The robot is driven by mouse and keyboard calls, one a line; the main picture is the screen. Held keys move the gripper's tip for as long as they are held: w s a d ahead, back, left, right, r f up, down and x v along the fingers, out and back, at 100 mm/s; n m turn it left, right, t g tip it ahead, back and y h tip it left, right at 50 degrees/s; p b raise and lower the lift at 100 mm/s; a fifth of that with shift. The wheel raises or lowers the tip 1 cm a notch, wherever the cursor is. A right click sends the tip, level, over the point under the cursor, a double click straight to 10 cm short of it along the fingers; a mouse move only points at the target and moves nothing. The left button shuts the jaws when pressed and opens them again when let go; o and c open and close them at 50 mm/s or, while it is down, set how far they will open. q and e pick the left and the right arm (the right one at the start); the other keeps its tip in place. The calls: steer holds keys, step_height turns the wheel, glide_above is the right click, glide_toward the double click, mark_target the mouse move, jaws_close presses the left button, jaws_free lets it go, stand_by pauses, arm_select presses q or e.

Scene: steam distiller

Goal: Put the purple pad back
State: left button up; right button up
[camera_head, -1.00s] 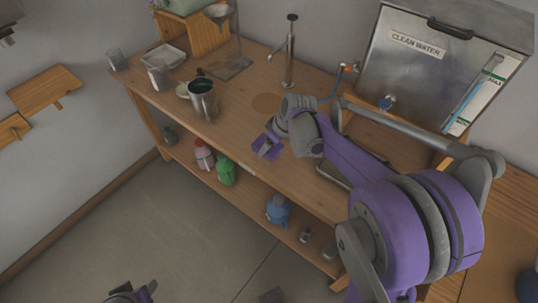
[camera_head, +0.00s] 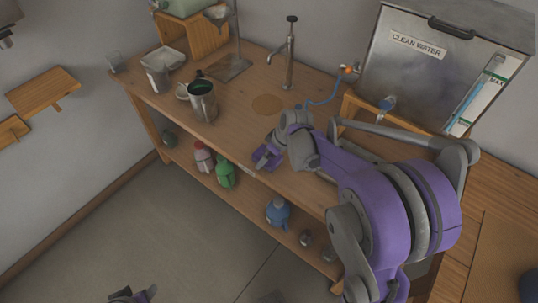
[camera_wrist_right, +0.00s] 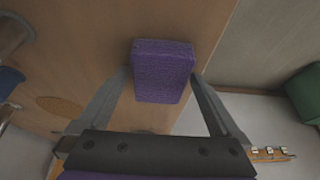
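The purple pad (camera_wrist_right: 163,75) sits between the two fingers of my right gripper (camera_wrist_right: 162,74) in the right wrist view, with a finger against each side. In the head view my right gripper (camera_head: 267,157) is over the front edge of the wooden bench (camera_head: 235,115), near its middle.
A round tan disc (camera_head: 268,104) lies behind my right gripper. Bottles, such as a green one (camera_head: 225,175) and a blue one (camera_head: 277,212), stand on the lower shelf. The clean water tank (camera_head: 425,65) is at right.

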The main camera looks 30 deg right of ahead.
steer(key=shift+r, duration=0.1)
steer(key=shift+r, duration=0.35)
steer(key=p+v, duration=0.2)
steer(key=v, duration=0.9)
steer(key=s+a+f+m+h, duration=0.1)
steer(key=s+a+f+m, duration=0.1)
steer(key=s+a, duration=0.4)
steer(key=s+a+f+m+t, duration=0.1)
steer(key=s+a, duration=0.5)
steer(key=s, duration=0.6)
steer(key=shift+f+m+h, duration=0.4)
steer(key=shift+f+m, duration=0.3)
steer(key=shift+f, duration=0.25)
steer(key=shift+a, duration=0.1)
